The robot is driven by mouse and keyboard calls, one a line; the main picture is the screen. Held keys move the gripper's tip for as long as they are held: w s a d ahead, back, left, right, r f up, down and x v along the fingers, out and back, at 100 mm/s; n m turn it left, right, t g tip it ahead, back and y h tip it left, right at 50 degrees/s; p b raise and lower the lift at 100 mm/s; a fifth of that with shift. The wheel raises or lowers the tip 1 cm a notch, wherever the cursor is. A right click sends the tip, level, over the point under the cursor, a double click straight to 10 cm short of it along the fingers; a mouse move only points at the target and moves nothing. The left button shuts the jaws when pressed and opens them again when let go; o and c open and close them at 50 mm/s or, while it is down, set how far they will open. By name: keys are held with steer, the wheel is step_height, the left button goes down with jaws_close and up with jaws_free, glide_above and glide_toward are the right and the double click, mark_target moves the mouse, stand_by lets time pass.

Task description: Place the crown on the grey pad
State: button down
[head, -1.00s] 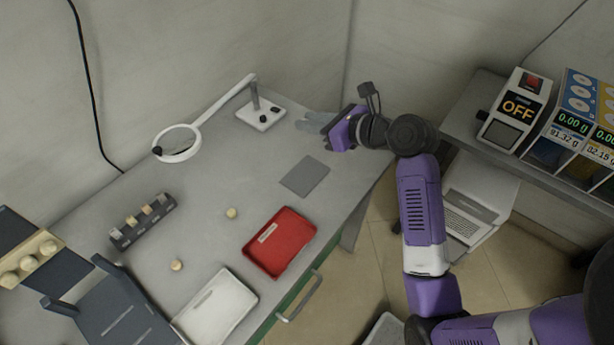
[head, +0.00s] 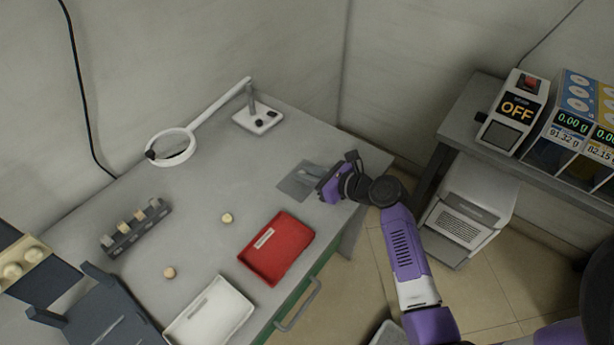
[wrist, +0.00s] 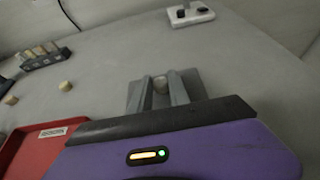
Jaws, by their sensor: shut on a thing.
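My gripper (head: 312,176) is over the grey pad (head: 290,188) in the head view, its fingers pointing left. In the wrist view my gripper (wrist: 160,88) is shut on a small pale beige piece, the crown (wrist: 160,85), seen between the two grey fingers. The crown is hidden in the head view. The pad's edge (wrist: 133,97) shows beside the fingers in the wrist view. I cannot tell whether the crown touches the pad or hangs just above it.
A red tray (head: 300,239) and a white tray (head: 237,304) lie along the front edge. Two loose beige pieces (head: 227,218) (head: 169,272) lie left of them. A dark rack (head: 137,229), ring magnifier (head: 171,147) and white-based stand (head: 258,119) stand farther off. The table is clear left of the pad.

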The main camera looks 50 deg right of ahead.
steer(key=shift+f, duration=0.4)
steer(key=shift+f, duration=0.1)
steer(key=c, duration=1.2)
jaws_free()
steer(key=shift+c, duration=0.2)
steer(key=shift+s, duration=0.1)
steer(key=v, duration=1.2)
